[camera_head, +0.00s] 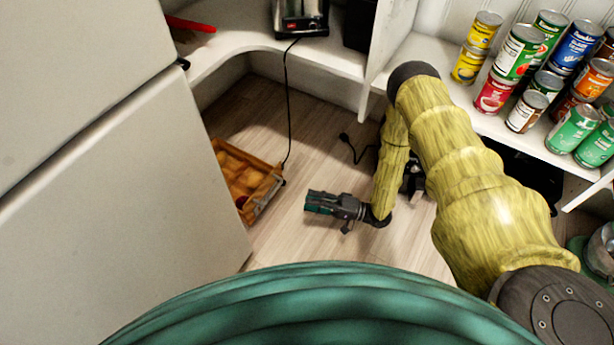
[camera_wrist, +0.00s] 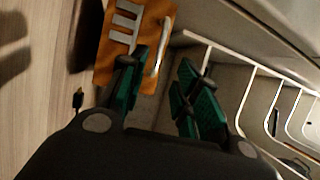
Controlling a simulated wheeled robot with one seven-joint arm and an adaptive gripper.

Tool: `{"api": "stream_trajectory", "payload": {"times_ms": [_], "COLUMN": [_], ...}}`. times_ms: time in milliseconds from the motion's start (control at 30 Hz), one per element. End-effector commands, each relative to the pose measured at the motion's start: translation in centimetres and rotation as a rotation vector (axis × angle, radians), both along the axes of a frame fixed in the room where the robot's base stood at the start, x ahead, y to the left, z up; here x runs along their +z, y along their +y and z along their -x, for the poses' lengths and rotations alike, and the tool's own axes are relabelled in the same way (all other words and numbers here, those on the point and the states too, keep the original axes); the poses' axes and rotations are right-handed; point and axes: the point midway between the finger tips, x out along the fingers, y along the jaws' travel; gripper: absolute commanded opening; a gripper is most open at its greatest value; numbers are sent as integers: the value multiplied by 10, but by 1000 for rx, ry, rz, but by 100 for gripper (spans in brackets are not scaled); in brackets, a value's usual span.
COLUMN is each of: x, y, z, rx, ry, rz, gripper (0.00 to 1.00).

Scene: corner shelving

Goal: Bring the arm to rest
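My arm reaches down past the shelf corner, with its yellow-green links bent at the elbow. My gripper (camera_head: 312,202) hangs low over the wooden floor (camera_head: 290,240), pointing left in the head view. In the wrist view its two green-padded fingers (camera_wrist: 165,80) stand apart with nothing between them, so it is open and empty. It appears clear of the shelves. How high it is above the floor is hard to tell.
An orange-brown wooden crate (camera_head: 262,200) lies left of my gripper, beside a pale cabinet (camera_head: 110,200). Several cans, including a red-green one (camera_head: 516,52), stand on the right shelf. A black appliance (camera_head: 300,15) sits on the back shelf, its cord hanging down.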

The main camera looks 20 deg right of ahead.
Motion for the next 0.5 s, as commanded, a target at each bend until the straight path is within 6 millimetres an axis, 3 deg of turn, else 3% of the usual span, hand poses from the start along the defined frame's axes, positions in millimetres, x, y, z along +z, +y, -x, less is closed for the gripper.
{"api": "stream_trajectory", "payload": {"times_ms": [300,500], "x": [1,-2], "y": [4,26], "z": [-2,-8], "rx": [-20,-148], "ry": [-3,-12], "rz": [24,230], "gripper": [32,32]}}
